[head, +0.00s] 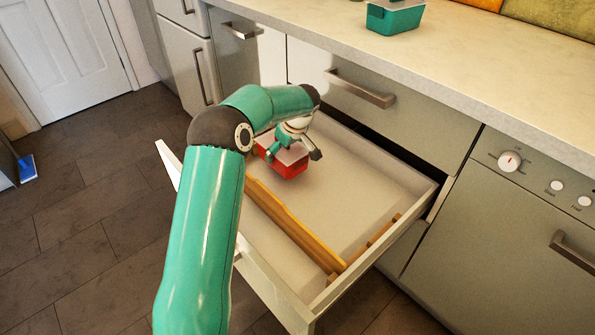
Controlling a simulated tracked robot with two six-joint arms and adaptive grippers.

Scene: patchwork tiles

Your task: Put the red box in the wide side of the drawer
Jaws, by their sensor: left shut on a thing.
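The red box (287,168), with a paler lid, is at the far left part of the open drawer (350,190). My left gripper (285,145) is above it and shut on it; the arm hides part of the box. A wooden divider (290,222) runs lengthwise inside the drawer. The box is on the wide side of it, toward the cabinet. I cannot tell whether the box touches the drawer floor. My right gripper is not in view.
A short wooden piece (378,232) lies at the drawer's right end. A teal box (395,16) stands on the counter (470,50) above. The middle of the wide side is bare.

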